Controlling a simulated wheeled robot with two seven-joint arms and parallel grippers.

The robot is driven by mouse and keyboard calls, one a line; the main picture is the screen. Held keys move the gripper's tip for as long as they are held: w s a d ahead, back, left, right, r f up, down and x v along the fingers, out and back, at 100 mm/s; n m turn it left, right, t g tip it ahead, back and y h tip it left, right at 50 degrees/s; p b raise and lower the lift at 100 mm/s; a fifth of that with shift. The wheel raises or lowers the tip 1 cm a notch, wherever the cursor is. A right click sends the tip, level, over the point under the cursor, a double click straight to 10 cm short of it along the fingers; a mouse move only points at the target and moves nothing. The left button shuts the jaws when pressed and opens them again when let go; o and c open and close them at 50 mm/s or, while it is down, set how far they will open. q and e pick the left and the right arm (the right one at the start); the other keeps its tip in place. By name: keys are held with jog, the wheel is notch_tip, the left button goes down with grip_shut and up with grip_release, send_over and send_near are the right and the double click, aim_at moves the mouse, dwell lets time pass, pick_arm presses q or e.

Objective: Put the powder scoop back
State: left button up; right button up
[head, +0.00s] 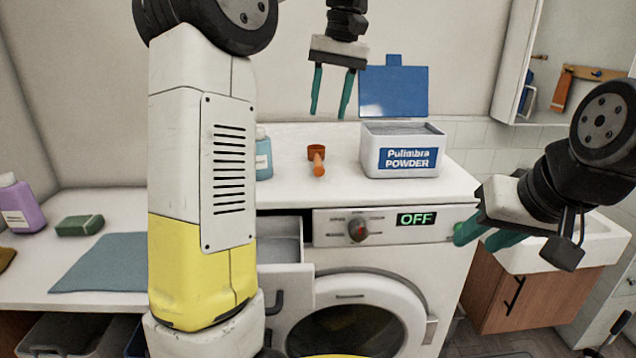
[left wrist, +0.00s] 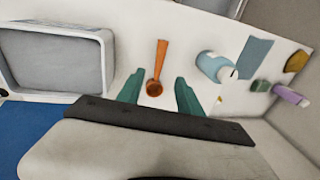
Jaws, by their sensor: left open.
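My left gripper (head: 331,114) is open and empty above and behind the scoop. In the left wrist view the scoop (left wrist: 157,70) shows between the two green fingers, apart from them, and the open box (left wrist: 58,62) is at the left. My right gripper (head: 472,238) is in front of the machine's right side, its fingers seen edge-on.
A blue bottle (head: 263,155) stands left of the scoop. The machine's detergent drawer (head: 285,248) is pulled out. A sink (head: 605,242) is at the right.

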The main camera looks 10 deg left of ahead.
pick_arm(q)
jog(key=s+f+m+t+h, duration=0.1)
jog(key=s+f+t+h, duration=0.1)
jog(key=s+f, duration=0.4)
jog(key=s+a+f+m+t+h, duration=0.1)
jog(key=s+f+t, duration=0.3)
jog(key=s, duration=1.1)
notch_tip(320, 180, down, 4)
jog(key=shift+s+r+m+h, duration=0.2)
jog(key=shift+s+m+h, duration=0.15)
jog(key=shift+m+h, duration=0.3)
